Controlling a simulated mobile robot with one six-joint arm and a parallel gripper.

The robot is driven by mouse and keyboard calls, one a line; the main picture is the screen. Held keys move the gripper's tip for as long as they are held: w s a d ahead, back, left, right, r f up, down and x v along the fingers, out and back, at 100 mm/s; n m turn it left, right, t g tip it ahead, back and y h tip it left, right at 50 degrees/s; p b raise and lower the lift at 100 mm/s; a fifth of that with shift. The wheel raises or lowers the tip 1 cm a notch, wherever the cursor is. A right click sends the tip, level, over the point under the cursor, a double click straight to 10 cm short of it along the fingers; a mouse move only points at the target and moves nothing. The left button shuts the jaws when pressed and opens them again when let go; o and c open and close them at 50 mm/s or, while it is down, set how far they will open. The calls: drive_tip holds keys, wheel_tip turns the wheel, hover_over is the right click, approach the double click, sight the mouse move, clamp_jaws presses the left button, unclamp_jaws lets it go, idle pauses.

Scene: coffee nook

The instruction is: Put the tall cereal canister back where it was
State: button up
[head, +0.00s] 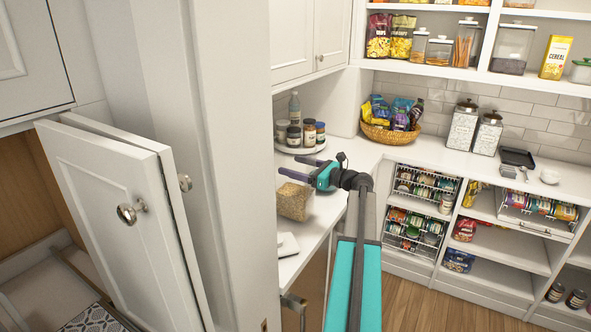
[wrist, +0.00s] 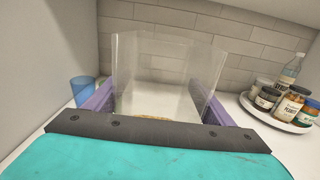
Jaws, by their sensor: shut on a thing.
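The tall cereal canister (head: 293,203) is a clear, square-sided container with tan cereal inside. In the head view it is at the left counter, below my gripper's fingers. My gripper (head: 297,168) is shut on its upper part. In the wrist view the clear walls of the canister (wrist: 165,62) rise between the two purple fingers of my gripper (wrist: 161,104), and some cereal shows low inside. The canister looks upright. I cannot tell whether its base touches the counter.
A round tray (head: 301,148) of jars and a bottle stands behind on the counter (head: 335,160). A blue cup (wrist: 83,91) is left of the canister in the wrist view. A snack basket (head: 390,134) is in the corner. An open cabinet door (head: 120,215) is at left.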

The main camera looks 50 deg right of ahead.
drive_tip(key=shift+f, duration=0.7)
drive_tip(key=o, duration=2)
drive_tip(key=shift+f, duration=0.1)
drive_tip(key=b+v, duration=0.3)
drive_tip(key=v, duration=0.9)
drive_tip(key=shift+b, duration=0.35)
